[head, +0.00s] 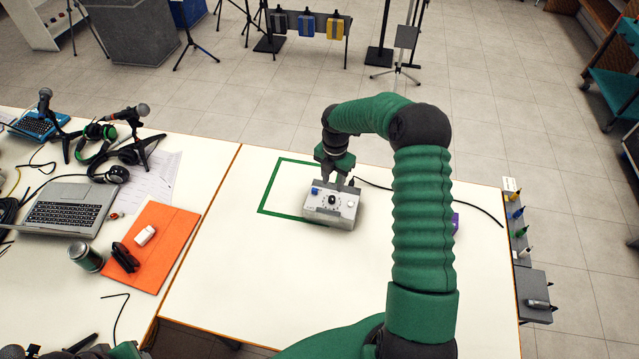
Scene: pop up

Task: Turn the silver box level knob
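The silver box (343,213) sits on the white table, overlapping the right part of a green square outline (268,193). Its sloped face carries a dark round knob (332,200) near the middle, a blue button on the left and a pale button on the right. My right gripper (341,184) points down at the box's back edge, just behind the knob. Its fingers look spread apart, with nothing seen between them. Whether they touch the box I cannot tell. Of my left arm only a dark part shows at the bottom left edge; its gripper cannot be made out.
A black cable (432,198) runs right from behind the box. A purple object (455,222) is partly hidden by my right arm. An orange folder (165,225), a laptop (68,208) and microphones crowd the left table. The table left and front of the box is clear.

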